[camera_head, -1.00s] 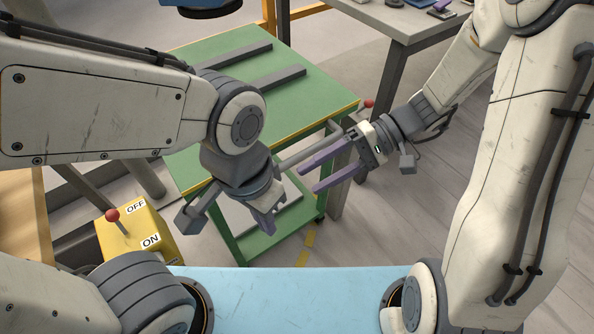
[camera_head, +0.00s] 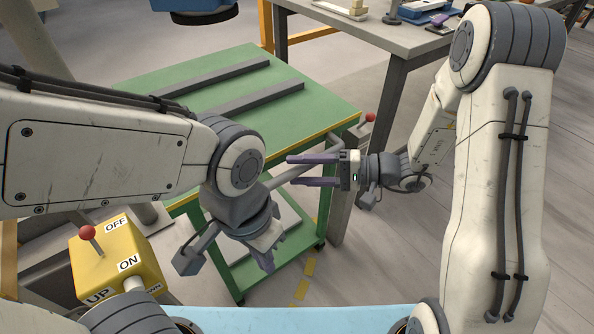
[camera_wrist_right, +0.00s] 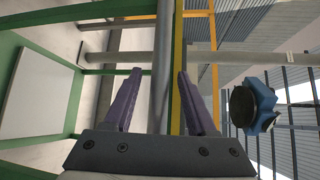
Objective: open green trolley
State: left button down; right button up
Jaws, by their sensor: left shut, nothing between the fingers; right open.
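The green trolley (camera_head: 300,118) stands in front of me, with a green top, two dark rails and a yellow front edge. Its grey handle bar (camera_head: 328,147) runs along the front, partly hidden by my arms. My right gripper (camera_head: 289,170) is open at the bar, its purple fingers pointing left. In the right wrist view the bar (camera_wrist_right: 165,50) passes between the open fingers (camera_wrist_right: 160,85); contact is not clear. My left gripper (camera_head: 266,262) is shut and empty, pointing down in front of the trolley. A red-knobbed lever (camera_head: 369,118) is at the trolley's right front corner.
A grey table (camera_head: 395,24) with several items is behind on the right. A light blue surface (camera_head: 300,318) is at the bottom. Floor shows free right of the trolley.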

jog(key=shift+a, duration=0.5)
jog(key=shift+w, duration=0.1)
jog(key=shift+c, duration=0.4)
grip_shut()
jog(key=shift+f, duration=0.1)
dwell(0.6)
